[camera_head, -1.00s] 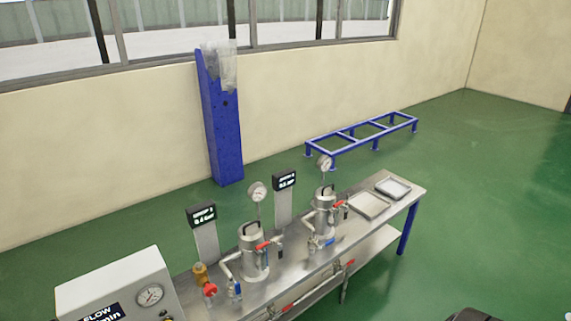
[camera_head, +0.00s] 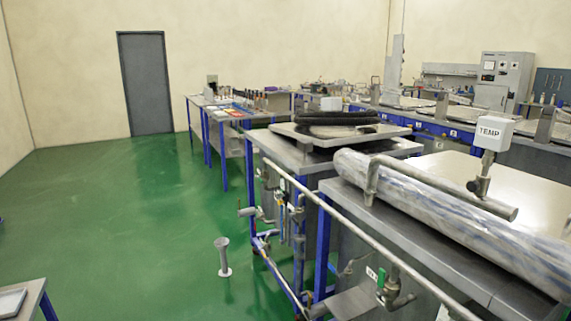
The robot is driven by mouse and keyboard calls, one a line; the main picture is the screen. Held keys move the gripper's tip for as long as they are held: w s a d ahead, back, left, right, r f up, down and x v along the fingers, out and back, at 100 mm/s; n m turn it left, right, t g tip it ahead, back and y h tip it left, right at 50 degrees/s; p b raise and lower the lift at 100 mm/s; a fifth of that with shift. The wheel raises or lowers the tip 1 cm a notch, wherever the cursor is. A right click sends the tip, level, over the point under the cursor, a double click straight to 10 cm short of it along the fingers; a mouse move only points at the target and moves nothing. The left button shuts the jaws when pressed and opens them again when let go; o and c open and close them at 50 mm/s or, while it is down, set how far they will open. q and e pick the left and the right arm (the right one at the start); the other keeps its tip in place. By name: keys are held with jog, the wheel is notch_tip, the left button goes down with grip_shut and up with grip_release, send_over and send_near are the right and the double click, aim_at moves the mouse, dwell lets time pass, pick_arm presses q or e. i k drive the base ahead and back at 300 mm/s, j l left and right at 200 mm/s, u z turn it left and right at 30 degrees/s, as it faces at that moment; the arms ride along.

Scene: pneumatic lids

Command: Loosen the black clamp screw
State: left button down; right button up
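Neither of my grippers is in view.
Blue-framed steel workstations fill the right side, with a pipe rail (camera_head: 340,225) along their front and a wrapped roll (camera_head: 440,190) on top. A small metal post (camera_head: 223,258) stands on the green floor (camera_head: 120,220). The floor towards the grey door (camera_head: 146,82) looks clear.

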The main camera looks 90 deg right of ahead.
aim_at(472, 187)
jog(key=z, duration=0.5)
jog(key=j+z, duration=0.1)
jog(key=z, duration=0.9)
jog(key=j+z, duration=0.15)
jog(key=z, duration=0.85)
jog(key=j+z, duration=0.15)
jog(key=z, duration=1.35)
jog(key=k+j, duration=0.05)
